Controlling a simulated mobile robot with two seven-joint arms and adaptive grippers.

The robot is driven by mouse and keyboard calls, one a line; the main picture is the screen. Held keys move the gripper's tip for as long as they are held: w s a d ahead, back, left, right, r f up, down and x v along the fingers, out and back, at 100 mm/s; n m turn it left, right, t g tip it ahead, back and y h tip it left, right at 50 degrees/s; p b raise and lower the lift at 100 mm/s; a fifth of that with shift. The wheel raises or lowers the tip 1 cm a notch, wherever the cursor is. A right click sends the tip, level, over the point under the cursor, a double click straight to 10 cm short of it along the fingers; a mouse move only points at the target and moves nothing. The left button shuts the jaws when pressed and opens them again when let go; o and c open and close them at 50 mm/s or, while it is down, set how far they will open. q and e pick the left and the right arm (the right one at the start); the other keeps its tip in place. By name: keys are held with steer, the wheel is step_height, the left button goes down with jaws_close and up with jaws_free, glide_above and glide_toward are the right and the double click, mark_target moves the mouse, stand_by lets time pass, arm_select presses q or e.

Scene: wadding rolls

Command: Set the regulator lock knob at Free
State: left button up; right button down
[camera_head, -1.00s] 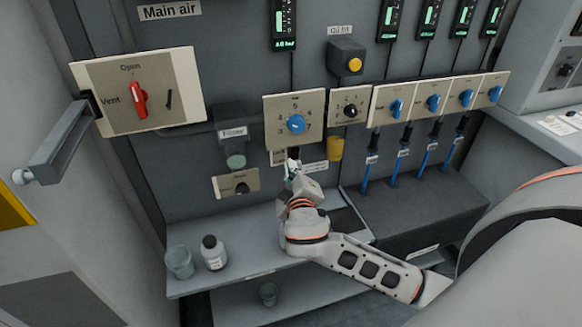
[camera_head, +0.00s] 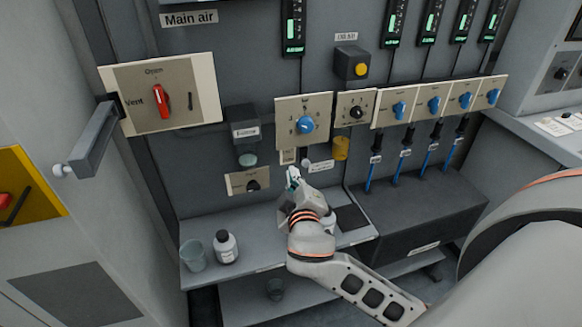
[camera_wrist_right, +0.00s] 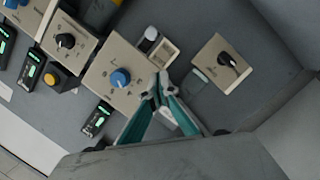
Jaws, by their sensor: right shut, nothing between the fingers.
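The regulator panel (camera_head: 290,103) is a beige plate with a blue knob (camera_head: 306,125). Below it is a small label plate (camera_head: 288,156) with a small pale knob (camera_head: 306,163), which appears to be the lock knob; its lettering is too small to read. In the right wrist view the pale knob (camera_wrist_right: 151,34) stands beside the label plate (camera_wrist_right: 163,50). My right gripper (camera_head: 292,178) is just below the label plate, shut and empty. In the wrist view its teal fingertips (camera_wrist_right: 159,92) meet in front of the panel, apart from the pale knob. My left gripper is not in view.
A black knob plate (camera_head: 240,183) and a filter (camera_head: 245,135) are to the left. A bottle (camera_head: 226,248) and a cup (camera_head: 194,255) stand on the shelf below. A yellow cylinder (camera_head: 341,148) and several blue knobs are to the right.

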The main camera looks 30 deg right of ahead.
steer(key=shift+v, duration=1.35)
